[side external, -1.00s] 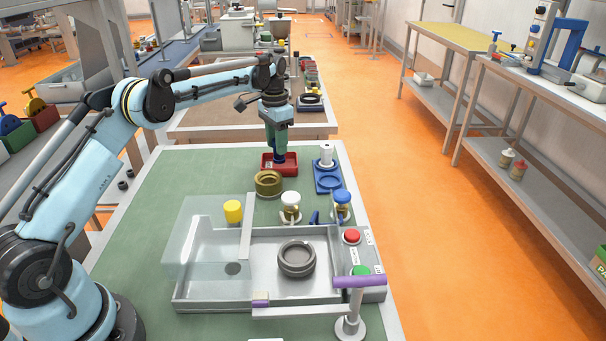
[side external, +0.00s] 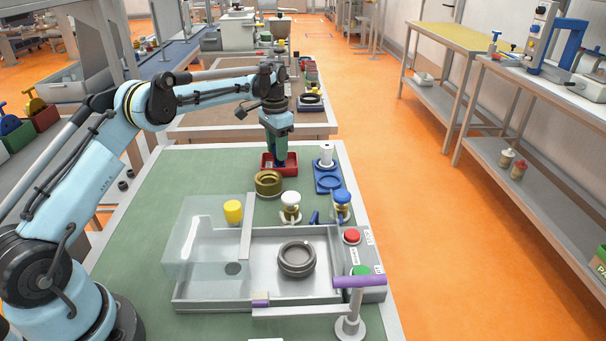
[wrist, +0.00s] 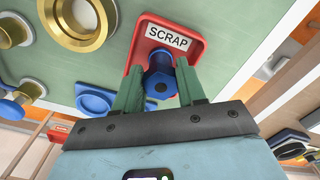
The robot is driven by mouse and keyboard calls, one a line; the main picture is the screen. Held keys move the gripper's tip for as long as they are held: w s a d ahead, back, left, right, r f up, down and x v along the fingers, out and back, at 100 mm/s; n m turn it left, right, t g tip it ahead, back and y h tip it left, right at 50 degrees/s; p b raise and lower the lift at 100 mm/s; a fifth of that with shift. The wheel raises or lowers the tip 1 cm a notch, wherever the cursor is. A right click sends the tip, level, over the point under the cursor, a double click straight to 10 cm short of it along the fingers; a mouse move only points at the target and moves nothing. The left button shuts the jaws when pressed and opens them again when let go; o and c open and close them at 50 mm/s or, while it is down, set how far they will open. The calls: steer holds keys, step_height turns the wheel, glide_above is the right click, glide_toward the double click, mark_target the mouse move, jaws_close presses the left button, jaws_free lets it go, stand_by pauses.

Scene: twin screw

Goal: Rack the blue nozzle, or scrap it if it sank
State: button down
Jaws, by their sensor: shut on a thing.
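The blue nozzle (wrist: 160,76) is between the green fingers of my gripper (wrist: 160,88) in the wrist view, which are shut on it. It is over or inside the red tray labelled SCRAP (wrist: 198,50). In the side view my gripper (side external: 280,158) points down at the red tray (side external: 265,168), at the far end of the green bench. The fingers and tray wall hide most of the nozzle there, and I cannot tell whether it touches the tray floor.
A brass ring (side external: 268,184) stands just in front of the red tray. A blue plate (side external: 328,184) with a white cylinder (side external: 326,155) is to its right. White-topped (side external: 290,199) and blue-topped (side external: 342,198) pieces stand nearer. A metal basin (side external: 215,294) holds a dark ring (side external: 297,260).

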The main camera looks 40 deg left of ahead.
stand_by(0.3)
jaws_free()
stand_by(0.5)
steer(key=shift+r, duration=3.5)
steer(key=shift+f, duration=3.4)
